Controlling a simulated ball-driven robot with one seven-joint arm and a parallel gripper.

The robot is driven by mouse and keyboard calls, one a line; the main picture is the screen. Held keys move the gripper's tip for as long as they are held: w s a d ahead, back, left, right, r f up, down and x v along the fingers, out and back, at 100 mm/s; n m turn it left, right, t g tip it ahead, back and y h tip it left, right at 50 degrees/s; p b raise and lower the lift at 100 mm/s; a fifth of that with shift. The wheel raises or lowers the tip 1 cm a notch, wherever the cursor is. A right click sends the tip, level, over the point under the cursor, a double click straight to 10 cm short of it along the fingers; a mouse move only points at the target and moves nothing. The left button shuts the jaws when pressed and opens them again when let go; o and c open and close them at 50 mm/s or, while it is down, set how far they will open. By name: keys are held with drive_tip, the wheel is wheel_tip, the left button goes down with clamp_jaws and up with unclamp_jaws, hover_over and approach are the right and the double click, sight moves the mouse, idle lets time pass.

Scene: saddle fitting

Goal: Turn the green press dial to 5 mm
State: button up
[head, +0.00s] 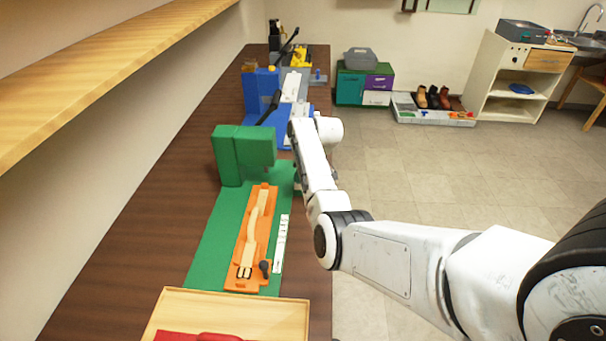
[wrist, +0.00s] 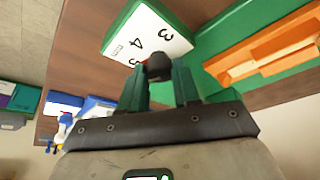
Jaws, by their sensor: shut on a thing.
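The green press (head: 245,153) stands on its green base on the bench in the head view. In the wrist view its white dial plate (wrist: 150,35) shows the numbers 3, 4 and 5. A black dial knob (wrist: 159,66) sits at the plate's near edge. My gripper (wrist: 160,76) has green fingers shut on this knob, one on each side. A small red mark shows beside the knob, mostly hidden, so I cannot tell the exact reading. In the head view my arm hides the dial and the fingers.
An orange fixture (head: 240,275) with a tan strap and buckle lies on the green base, beside a white scale strip (head: 281,243). A wooden tray (head: 270,310) with red contents is at the front. A blue station (head: 255,95) stands behind the press.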

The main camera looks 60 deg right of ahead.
drive_tip(key=o, duration=1)
drive_tip(key=shift+o, duration=0.2)
drive_tip(key=shift+r, duration=0.1)
drive_tip(key=v, duration=1)
drive_tip(key=shift+r+b, duration=0.3)
drive_tip(key=shift+b, duration=0.15)
drive_tip(key=shift+s, duration=0.1)
